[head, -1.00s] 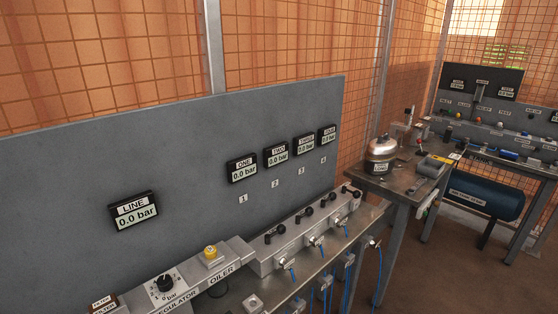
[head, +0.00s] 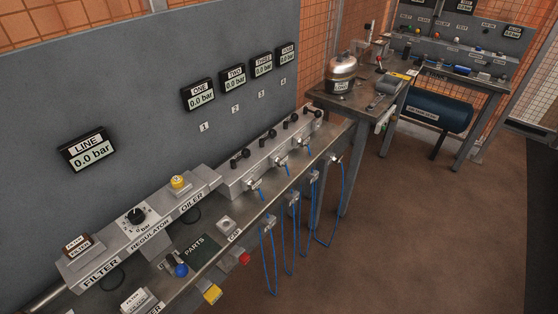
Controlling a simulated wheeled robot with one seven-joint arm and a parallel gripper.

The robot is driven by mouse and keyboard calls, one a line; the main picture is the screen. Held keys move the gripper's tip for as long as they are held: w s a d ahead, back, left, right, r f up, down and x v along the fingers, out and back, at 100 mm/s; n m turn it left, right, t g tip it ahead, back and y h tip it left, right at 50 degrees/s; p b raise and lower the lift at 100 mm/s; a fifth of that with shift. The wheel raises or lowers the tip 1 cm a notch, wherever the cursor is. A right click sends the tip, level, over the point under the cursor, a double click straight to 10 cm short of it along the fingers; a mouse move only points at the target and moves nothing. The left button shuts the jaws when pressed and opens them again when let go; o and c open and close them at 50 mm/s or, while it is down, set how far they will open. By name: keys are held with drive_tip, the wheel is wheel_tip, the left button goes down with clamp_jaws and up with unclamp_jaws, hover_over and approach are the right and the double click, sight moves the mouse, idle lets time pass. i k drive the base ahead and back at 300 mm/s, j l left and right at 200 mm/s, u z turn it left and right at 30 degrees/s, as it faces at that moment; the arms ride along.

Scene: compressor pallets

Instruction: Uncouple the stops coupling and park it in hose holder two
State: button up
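My gripper is not in view. A grey outlet manifold (head: 270,152) with black-handled valves stands on the bench under numbers 1 to 4. Blue hoses with small couplings sit at its front; one coupling (head: 254,184) is below valve one, a second (head: 281,161) below valve two, and a third (head: 304,146) below valve three. Small hose holders line the bench's front edge, such as the nearest (head: 268,226), a second (head: 293,200) and a third (head: 314,176). Blue hose loops (head: 289,245) hang below them. I cannot read which coupling is stops, nor the holder numbers.
LINE gauge (head: 87,150) and gauges ONE (head: 198,95) to four read 0.0 bar. Filter, regulator (head: 137,217) and oiler line the bench's near left. A side table (head: 345,98) with a silver pot stands beyond. The brown floor (head: 420,230) at right is clear.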

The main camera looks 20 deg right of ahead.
sight(281, 163)
drive_tip(key=i+l+u, duration=0.1)
drive_tip(key=l, duration=0.3)
drive_tip(key=i+l+u, duration=0.1)
drive_tip(key=i+l, duration=0.15)
drive_tip(key=l, duration=0.15)
drive_tip(key=i+l+u, duration=0.1)
drive_tip(key=l, duration=0.3)
drive_tip(key=i+l+u, duration=0.1)
drive_tip(key=l, duration=0.3)
drive_tip(key=i, duration=0.05)
